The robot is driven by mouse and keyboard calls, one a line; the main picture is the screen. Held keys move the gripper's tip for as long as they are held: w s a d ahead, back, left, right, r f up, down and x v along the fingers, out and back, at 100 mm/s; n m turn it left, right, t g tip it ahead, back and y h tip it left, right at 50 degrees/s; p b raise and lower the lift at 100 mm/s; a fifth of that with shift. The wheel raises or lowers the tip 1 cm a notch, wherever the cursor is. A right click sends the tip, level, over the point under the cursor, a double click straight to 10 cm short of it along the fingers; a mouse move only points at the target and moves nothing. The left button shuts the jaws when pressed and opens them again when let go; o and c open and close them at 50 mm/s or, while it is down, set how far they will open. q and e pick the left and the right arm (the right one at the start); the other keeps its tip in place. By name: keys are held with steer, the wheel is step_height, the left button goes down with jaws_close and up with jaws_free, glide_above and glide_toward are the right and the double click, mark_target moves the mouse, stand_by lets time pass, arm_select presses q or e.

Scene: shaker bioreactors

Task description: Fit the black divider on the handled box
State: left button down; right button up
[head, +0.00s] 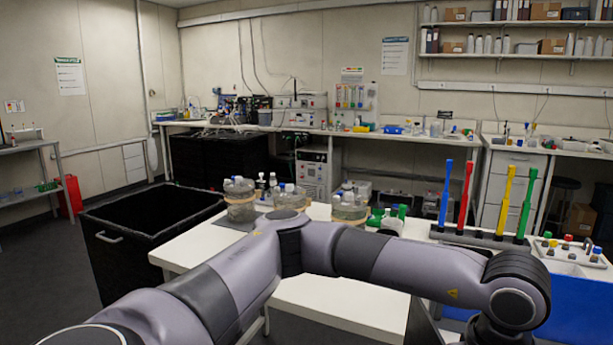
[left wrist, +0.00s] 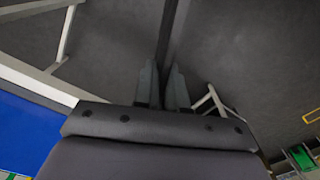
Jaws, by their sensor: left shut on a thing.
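A large open black box (head: 112,262) with a light handle on its front wall stands on the floor at the left in the head view. In the left wrist view my left gripper (left wrist: 162,70) is shut on a thin, dark, flat piece (left wrist: 172,25), which looks like the black divider seen edge-on. The piece runs up out of the frame, with dark floor behind it. In the head view my left arm crosses the front from left to right, far from the box, and its gripper is out of sight. My right gripper is in neither view.
A white table (head: 340,305) with jars and bottles stands right of the box. A rack holding blue, red, yellow and green upright tools (head: 466,200) is at the right, above a blue-fronted unit (head: 575,312). The floor in front of the box looks clear.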

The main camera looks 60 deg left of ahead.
arm_select(q)
steer(key=s+a+f+m, duration=0.1)
steer(key=f+m, duration=0.5)
steer(key=f, duration=0.3)
steer(key=s+a+f+m, duration=0.1)
steer(key=a+f+m, duration=0.1)
steer(key=f+m, duration=0.4)
step_height(320, 180, down, 5)
steer(key=shift+a+r, duration=0.2)
steer(key=shift+a, duration=0.05)
steer(key=shift+a, duration=0.1)
